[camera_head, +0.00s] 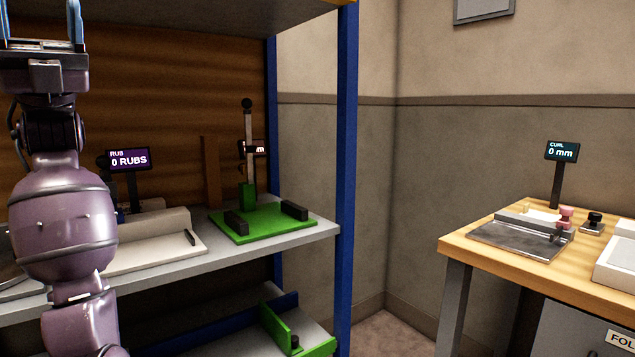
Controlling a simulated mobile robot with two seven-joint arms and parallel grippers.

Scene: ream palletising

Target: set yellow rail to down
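No yellow rail can be made out in the head view. My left gripper (40,22) is at the top left corner, pointing up, its two blue-edged fingers wide apart with nothing seen between them. The fingertips are cut off by the top edge. My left arm covers the left part of the shelf. My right gripper is out of view.
A blue-posted shelf holds a green fixture (262,222) with a black-knobbed upright and a display reading 0 RUBS (130,160). Another green part (277,328) sits on the shelf below. A wooden table (480,258) at right carries a metal plate and a 0 mm display (562,151). Floor shows between them.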

